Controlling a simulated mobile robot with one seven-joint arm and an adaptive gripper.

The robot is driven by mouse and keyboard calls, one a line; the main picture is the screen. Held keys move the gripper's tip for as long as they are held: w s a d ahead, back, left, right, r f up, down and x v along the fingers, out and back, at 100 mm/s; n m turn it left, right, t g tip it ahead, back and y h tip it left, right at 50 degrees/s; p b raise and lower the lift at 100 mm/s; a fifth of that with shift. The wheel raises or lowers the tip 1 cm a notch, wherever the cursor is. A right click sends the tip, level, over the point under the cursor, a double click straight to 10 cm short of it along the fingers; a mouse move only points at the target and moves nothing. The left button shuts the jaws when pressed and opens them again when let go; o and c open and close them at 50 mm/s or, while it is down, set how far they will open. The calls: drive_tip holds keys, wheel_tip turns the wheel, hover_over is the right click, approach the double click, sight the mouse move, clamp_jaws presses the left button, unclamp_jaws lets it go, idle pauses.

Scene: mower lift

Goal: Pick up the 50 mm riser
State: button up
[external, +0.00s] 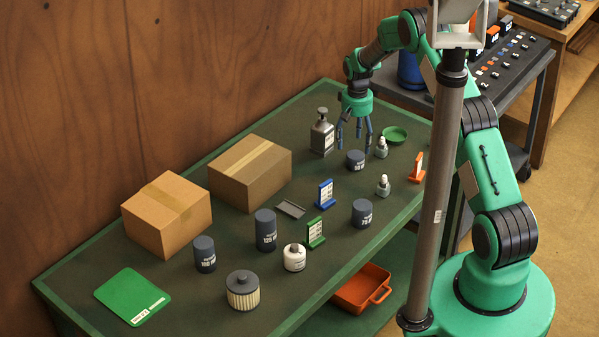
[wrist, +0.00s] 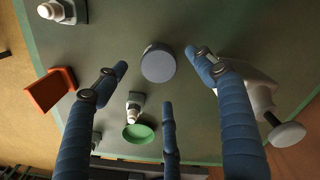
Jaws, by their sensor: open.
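The shortest dark blue-grey cylinder (external: 355,160), which I take as the 50 mm riser, stands upright on the green-edged bench, its label too small to read surely. In the wrist view its round top (wrist: 158,63) shows between the fingertips. My gripper (external: 355,140) points down above it, with blue fingers spread open and empty. In the wrist view the fingers of my gripper (wrist: 158,73) stand around the riser's top with gaps. Taller similar risers stand apart: one to the front (external: 362,213), one in the middle (external: 265,230) and one further left (external: 204,254).
Close to the riser are a grey bottle (external: 322,135), a spark-plug-like part (external: 381,148) and a green dish (external: 395,134). An orange stand (external: 417,168) and blue stand (external: 325,194) are nearby. Two cardboard boxes (external: 168,212) (external: 250,172) line the wall side.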

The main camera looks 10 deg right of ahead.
sight(356, 155)
drive_tip(key=shift+f, duration=0.9)
drive_tip(key=shift+f, duration=0.1)
drive_tip(key=shift+d+f, duration=0.15)
drive_tip(key=shift+f, duration=2.35)
drive_tip(key=c, duration=1.4)
